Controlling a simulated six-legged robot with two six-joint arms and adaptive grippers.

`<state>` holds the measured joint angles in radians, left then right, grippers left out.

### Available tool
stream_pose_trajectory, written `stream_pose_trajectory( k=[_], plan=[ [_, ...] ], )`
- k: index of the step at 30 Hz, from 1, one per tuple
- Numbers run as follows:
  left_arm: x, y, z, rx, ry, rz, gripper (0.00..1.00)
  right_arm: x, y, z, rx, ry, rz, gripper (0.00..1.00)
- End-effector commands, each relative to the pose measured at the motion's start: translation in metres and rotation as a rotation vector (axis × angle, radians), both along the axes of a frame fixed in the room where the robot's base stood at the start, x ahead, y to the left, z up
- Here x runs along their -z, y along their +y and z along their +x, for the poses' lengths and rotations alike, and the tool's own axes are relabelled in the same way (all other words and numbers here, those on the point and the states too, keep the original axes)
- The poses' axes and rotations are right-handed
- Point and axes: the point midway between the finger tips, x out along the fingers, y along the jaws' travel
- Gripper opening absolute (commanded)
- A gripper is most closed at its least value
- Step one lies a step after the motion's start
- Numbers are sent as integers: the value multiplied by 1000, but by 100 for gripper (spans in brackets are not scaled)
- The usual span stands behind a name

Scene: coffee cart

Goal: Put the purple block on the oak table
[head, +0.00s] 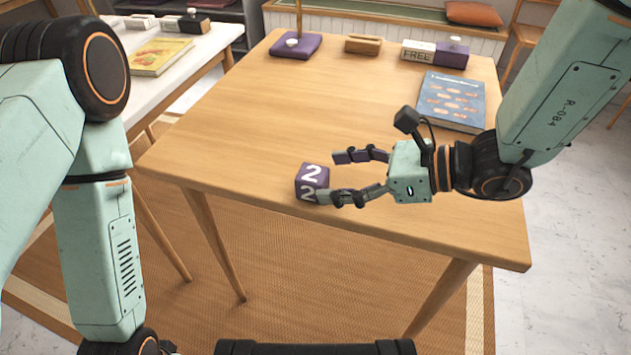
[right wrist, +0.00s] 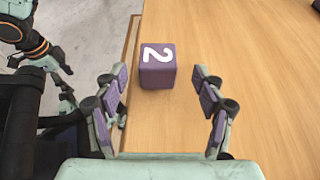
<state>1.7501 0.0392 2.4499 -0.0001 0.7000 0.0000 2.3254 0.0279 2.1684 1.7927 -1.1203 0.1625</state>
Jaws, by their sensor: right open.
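The purple block (head: 312,182) with a white 2 on its faces sits on the oak table (head: 240,135), close to the table's near edge. It also shows in the right wrist view (right wrist: 158,70), resting on the wood just beyond the fingertips. My right gripper (head: 335,177) is open and empty, its two fingers pointing left toward the block. In the right wrist view, the right gripper's fingers (right wrist: 163,74) stand apart on either side of the block's line, with clear space between them. My left arm comes in at the left of the head view; its gripper cannot be made out there.
A blue book (head: 452,100) lies at the table's right. A purple base with a white knob (head: 296,44), a wooden holder (head: 363,44) and a FREE sign block (head: 418,50) stand along the back. A white table (head: 185,45) with a yellow book is at left. The table's middle is clear.

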Motion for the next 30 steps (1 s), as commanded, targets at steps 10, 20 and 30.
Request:
stream_pose_trajectory(
  k=[10,20,30],
  plan=[
    [16,0,0,-1,0,0,65,16,33,10,-4,-2,-4,70],
    [18,0,0,-1,0,0,65,17,39,13,-1,-2,-1,70],
    [17,0,0,-1,0,0,65,17,39,13,-2,-1,0,47]
  ],
)
